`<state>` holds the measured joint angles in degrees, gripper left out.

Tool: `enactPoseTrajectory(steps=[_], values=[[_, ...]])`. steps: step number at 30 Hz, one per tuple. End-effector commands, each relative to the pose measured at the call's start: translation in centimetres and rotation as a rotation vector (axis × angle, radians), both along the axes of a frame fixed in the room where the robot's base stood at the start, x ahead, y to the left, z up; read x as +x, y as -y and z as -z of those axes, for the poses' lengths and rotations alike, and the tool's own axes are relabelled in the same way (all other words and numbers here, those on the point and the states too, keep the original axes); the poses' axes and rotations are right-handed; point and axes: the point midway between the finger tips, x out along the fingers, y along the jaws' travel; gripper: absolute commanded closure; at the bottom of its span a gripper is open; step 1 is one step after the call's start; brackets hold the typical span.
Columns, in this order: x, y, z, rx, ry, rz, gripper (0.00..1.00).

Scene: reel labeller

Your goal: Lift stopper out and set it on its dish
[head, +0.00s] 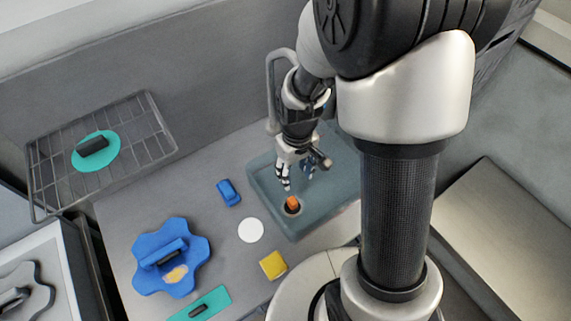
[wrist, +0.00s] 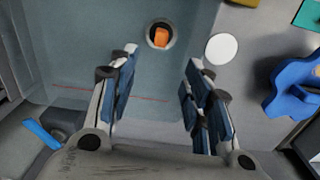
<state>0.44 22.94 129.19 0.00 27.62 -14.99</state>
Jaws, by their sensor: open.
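The orange stopper (head: 292,203) sits in a dark round hole at the near end of the blue-grey basin (head: 262,188). It also shows in the wrist view (wrist: 161,38), inside the ringed hole. The white round dish (head: 251,230) lies flat and empty on the counter beside the basin; the wrist view shows it too (wrist: 221,49), right of the hole. My gripper (head: 296,179) is open and empty above the basin, a little behind the stopper. In the wrist view the stopper is beyond the fingertips, between their lines, and not touched.
A yellow block (head: 273,265) and a blue block (head: 229,192) lie near the dish. A blue lobed piece (head: 172,256) and a teal plate (head: 202,306) lie further left. A tap (head: 272,90) rises behind the basin. A wire rack (head: 155,130) holds a teal disc.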

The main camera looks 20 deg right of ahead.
Motion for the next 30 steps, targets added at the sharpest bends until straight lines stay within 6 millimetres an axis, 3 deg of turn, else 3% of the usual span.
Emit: enactPoseTrajectory(steps=[15,26,30], values=[[-0.1,0.0,10.1,0.0,-0.008,-0.002,0.55],[0.0,-0.1,13.3,0.0,-0.006,-0.002,0.55],[0.0,-0.3,15.6,0.0,-0.008,-0.003,0.55]])
